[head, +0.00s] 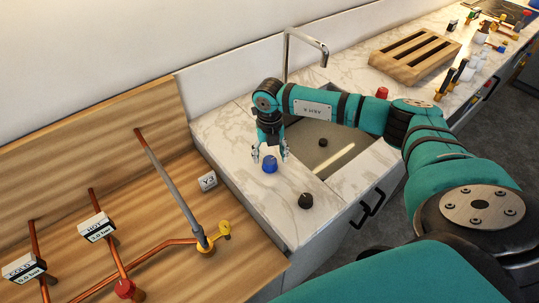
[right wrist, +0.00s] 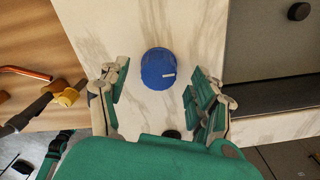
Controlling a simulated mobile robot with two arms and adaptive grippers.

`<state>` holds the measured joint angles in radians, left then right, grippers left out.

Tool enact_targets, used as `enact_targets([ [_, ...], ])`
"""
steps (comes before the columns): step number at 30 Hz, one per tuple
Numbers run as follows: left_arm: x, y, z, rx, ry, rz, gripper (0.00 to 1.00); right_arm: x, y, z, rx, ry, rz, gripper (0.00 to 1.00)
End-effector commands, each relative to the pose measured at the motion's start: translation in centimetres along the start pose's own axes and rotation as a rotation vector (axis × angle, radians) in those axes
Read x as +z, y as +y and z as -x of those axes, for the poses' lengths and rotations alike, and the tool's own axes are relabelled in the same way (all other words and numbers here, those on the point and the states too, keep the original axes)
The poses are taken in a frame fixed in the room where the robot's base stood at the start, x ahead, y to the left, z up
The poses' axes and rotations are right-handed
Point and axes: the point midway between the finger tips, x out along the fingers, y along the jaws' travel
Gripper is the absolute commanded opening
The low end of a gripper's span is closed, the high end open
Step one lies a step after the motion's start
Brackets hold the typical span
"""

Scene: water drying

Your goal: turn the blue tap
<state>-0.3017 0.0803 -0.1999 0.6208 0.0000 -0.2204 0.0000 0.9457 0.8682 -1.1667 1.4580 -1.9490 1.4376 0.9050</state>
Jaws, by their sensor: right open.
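The blue tap (head: 270,164) is a small round knob on the marble counter, left of the sink. In the right wrist view the blue tap (right wrist: 158,69) shows from above, with a pale mark near its lower right side. My right gripper (head: 270,153) is above the tap, pointing down. In the right wrist view its open fingers (right wrist: 156,88) stand on either side of the tap, apart from it, with nothing between them touching. My left gripper is not in view.
A black knob (head: 305,201) stands on the counter in front of the blue tap. The sink (head: 335,150) with its faucet (head: 305,42) lies to the right. Copper pipes with a yellow valve (head: 224,230) and a red valve (head: 124,288) are at left. A wooden rack (head: 415,55) stands behind.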

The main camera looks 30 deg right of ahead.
Motion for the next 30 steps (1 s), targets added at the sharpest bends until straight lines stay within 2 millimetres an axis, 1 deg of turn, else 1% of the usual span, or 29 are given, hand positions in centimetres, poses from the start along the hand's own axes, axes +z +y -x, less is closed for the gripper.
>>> enact_targets([
  [3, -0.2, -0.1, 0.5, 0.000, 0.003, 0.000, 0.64, 0.0, 0.1, -1.4, 0.001, 0.002, -0.001, 0.64],
  [6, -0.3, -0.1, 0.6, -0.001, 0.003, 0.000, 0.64, 0.0, 0.0, -2.0, 0.001, 0.001, -0.001, 0.64],
  [15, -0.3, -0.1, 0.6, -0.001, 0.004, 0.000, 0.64, 0.0, 0.1, -2.4, 0.001, 0.000, 0.000, 0.64],
  [16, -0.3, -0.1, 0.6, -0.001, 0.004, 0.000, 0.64, 0.0, 0.1, -2.4, 0.001, 0.000, 0.000, 0.63],
  [28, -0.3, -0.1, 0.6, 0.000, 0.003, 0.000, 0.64, 0.0, 0.1, -2.3, 0.001, 0.000, 0.000, 0.11],
  [29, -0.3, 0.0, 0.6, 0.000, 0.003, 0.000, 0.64, 0.0, 0.1, -2.3, 0.001, 0.000, 0.000, 0.09],
  [30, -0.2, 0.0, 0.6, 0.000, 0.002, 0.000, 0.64, 0.0, 0.1, -2.3, 0.001, 0.000, 0.000, 0.09],
])
